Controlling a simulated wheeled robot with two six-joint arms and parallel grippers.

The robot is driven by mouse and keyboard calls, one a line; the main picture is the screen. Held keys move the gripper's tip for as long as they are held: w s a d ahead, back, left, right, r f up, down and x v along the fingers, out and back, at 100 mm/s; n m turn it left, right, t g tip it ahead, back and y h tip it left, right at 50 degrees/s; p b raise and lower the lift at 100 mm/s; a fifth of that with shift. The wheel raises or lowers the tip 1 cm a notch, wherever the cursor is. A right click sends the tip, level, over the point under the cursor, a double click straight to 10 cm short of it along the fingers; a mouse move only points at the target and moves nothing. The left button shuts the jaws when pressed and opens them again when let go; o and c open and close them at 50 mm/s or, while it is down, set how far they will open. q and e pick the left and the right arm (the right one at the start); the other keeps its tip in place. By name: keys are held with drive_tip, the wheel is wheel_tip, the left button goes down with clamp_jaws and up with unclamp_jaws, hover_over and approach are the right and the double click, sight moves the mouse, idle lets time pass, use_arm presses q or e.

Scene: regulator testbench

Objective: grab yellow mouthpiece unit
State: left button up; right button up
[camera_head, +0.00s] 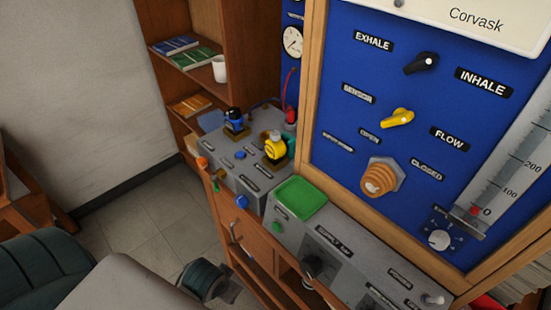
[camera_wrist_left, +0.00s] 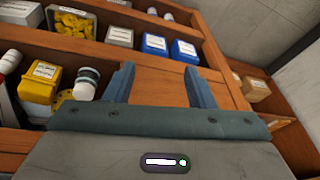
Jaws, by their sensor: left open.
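My right gripper is not in view.
A blue panel (camera_head: 350,120) with knobs and an orange ribbed port (camera_head: 379,180) rises right of the bench. A green pad (camera_head: 300,197) lies before the yellow unit. In the wrist view, shelves hold a yellow container (camera_wrist_left: 40,88), a white jar (camera_wrist_left: 86,83) and several boxes.

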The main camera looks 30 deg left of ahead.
use_arm(q)
wheel_tip(320, 180, up, 8)
drive_tip(key=t, duration=0.1)
drive_tip(key=t+h, duration=0.3)
drive_tip(key=t, duration=1.1)
approach(272, 136)
drive_tip(key=w, duration=0.1)
drive_tip(key=shift+m, duration=0.4)
drive_tip(key=w, duration=0.2)
drive_tip(key=w+d+p, duration=0.1)
drive_tip(key=w, duration=0.1)
drive_tip(key=shift+w+d+r, duration=0.1)
drive_tip(key=shift+d+r, duration=0.05)
drive_tip(key=shift+r, duration=0.05)
drive_tip(key=shift+w+d, duration=0.1)
drive_tip(key=shift+w, duration=0.5)
drive_tip(key=w+p, duration=0.2)
drive_tip(key=w, duration=0.2)
drive_tip(key=shift+w+f, duration=0.15)
drive_tip(key=shift+w, duration=0.4)
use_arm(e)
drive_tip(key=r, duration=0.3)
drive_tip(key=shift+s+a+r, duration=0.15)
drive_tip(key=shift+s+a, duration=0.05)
